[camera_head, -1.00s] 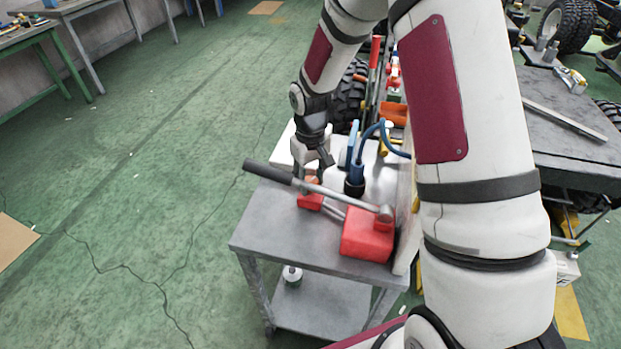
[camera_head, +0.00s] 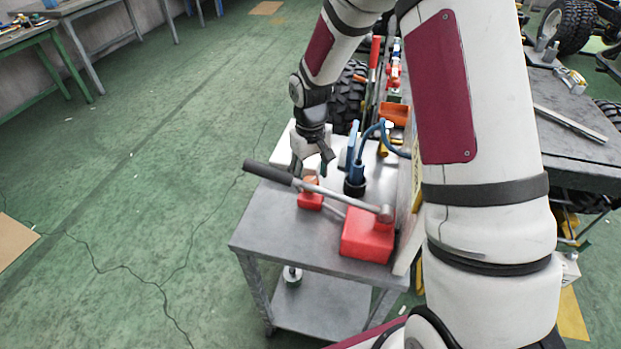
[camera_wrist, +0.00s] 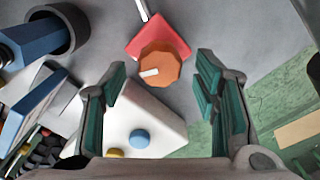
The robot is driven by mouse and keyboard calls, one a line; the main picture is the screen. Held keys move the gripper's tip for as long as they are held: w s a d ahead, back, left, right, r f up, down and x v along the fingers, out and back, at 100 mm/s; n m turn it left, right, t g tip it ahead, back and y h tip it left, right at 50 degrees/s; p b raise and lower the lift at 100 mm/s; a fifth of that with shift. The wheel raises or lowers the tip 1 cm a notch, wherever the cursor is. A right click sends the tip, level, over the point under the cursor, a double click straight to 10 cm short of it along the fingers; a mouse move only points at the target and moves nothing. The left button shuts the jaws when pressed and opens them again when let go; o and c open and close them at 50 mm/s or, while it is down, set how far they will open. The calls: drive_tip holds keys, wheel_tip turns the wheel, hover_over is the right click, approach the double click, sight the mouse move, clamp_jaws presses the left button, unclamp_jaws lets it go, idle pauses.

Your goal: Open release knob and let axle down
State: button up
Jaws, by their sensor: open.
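The orange release knob (camera_wrist: 160,66) is faceted, has a white mark, and sits on a red base (camera_wrist: 172,32) in the wrist view. In the head view the knob (camera_head: 311,184) and its red base (camera_head: 311,201) are on the grey cart. My gripper (camera_head: 312,168) is above the knob, fingers pointing down. It is open and empty; in the wrist view its green-padded fingers (camera_wrist: 161,85) stand apart on either side, with the knob just ahead of their gap. A red pump block (camera_head: 367,236) with a long dark-gripped lever (camera_head: 320,190) stands in front. I cannot identify the axle.
The grey cart (camera_head: 275,225) also holds a dark socket with a blue tool (camera_head: 356,172) right of my gripper. In the wrist view a white panel with blue and yellow buttons (camera_wrist: 139,139) lies beside the knob. Green floor (camera_head: 150,220) to the left is clear.

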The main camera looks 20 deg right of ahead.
sight(311, 181)
wheel_tip(311, 181, up, 10)
idle(0.4)
drive_tip(key=shift+r, duration=0.1)
drive_tip(key=s+r+m+t, duration=0.1)
drive_tip(key=s+r+t, duration=0.1)
drive_tip(key=s+r, duration=1.15)
drive_tip(key=s+r+m+t, duration=0.1)
drive_tip(key=s+r+t, duration=0.1)
drive_tip(key=s, duration=1.1)
drive_tip(key=shift+s+r+t, duration=0.4)
drive_tip(key=shift+r, duration=0.4)
drive_tip(key=shift+d, duration=0.1)
idle(3.5)
